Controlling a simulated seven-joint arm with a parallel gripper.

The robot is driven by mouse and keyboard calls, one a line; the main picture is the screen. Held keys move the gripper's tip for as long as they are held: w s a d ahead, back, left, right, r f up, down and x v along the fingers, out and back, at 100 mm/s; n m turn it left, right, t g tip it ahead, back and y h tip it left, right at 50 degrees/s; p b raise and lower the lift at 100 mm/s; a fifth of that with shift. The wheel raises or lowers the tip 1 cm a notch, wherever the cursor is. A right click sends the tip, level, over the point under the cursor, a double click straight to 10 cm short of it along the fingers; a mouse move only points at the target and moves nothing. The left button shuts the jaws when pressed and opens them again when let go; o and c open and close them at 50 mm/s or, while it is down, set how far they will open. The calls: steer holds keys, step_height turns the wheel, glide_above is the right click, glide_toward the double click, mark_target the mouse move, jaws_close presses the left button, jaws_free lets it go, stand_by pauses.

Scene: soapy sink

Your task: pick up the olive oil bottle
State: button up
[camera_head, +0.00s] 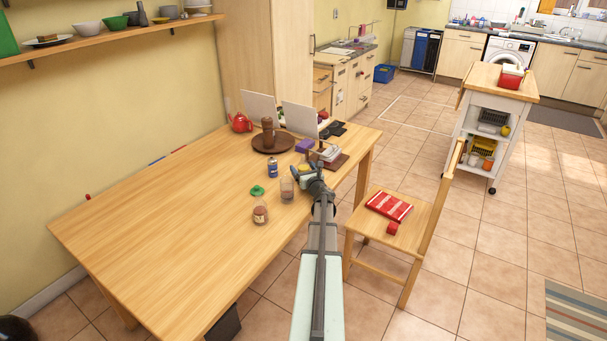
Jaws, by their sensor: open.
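I cannot make out for certain an olive oil bottle in this view. A dark, slim bottle-like thing (142,14) stands on the wall shelf, too small to identify. On the table, a small clear jar with brownish contents (260,212) and a clear glass-like container (287,189) stand left of my gripper. My gripper (304,172) is over the table's right side, at the end of my outstretched arm. It is open, and its fingertips are small and partly hidden by my wrist. I cannot tell what lies directly beneath it.
A blue can (272,167), a green lid-like thing (257,190), a purple box (304,146), a red teapot (240,122) and a brown mill (268,131) are on the table (160,240). A chair (408,235) stands at right.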

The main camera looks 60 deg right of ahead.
steer(key=shift+c, duration=0.2)
steer(key=c, duration=1.2)
